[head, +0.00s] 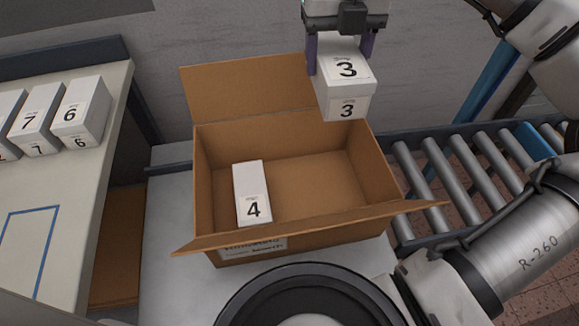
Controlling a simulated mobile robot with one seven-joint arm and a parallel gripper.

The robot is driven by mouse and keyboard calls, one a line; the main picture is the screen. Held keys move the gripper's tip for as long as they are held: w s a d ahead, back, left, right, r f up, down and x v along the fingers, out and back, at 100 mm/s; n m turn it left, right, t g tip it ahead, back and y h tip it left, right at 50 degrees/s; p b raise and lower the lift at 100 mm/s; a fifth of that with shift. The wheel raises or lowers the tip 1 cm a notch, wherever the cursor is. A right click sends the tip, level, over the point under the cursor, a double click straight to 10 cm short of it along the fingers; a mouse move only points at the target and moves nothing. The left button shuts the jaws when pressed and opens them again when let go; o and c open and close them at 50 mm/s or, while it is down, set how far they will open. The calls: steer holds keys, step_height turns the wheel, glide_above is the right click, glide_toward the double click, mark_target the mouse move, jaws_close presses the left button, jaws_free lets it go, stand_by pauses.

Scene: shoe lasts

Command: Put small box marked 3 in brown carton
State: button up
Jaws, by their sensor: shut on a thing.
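The small white box marked 3 (344,85) is held between the two fingers of my gripper (340,50). My gripper is shut on it at the top, above the back right part of the brown carton. The open brown carton (225,252) stands on a light surface with its flaps folded outward. Inside it, a white box marked 4 (252,190) lies at the left. The rest of the carton floor looks empty. The held box hides part of the carton's back right edge.
White boxes marked 7 (37,122) and 6 (82,110) stand on a table (110,110) at the left, with another cut off by the frame. A roller conveyor (440,180) runs at the right. My own arm fills the right side.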

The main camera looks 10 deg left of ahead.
steer(key=shift+n, duration=0.4)
steer(key=shift+s+d+f+b, duration=0.25)
steer(key=shift+s+f+b, duration=0.25)
steer(key=shift+f, duration=4.35)
steer(key=shift+s+d+f+b, duration=0.3)
steer(key=shift+s+f+b, duration=0.25)
steer(key=shift+f, duration=4.3)
steer(key=shift+s+d+f+b, duration=0.3)
steer(key=shift+s+f, duration=0.3)
steer(key=shift+f, duration=4.25)
steer(key=shift+f+b, duration=0.2)
steer(key=shift+b, duration=0.2)
steer(key=o, duration=1.1)
steer(key=shift+r, duration=0.1)
steer(key=shift+r+p, duration=0.3)
steer(key=shift+p, duration=0.2)
step_height(320, 180, up, 12)
steer(key=shift+f, duration=0.15)
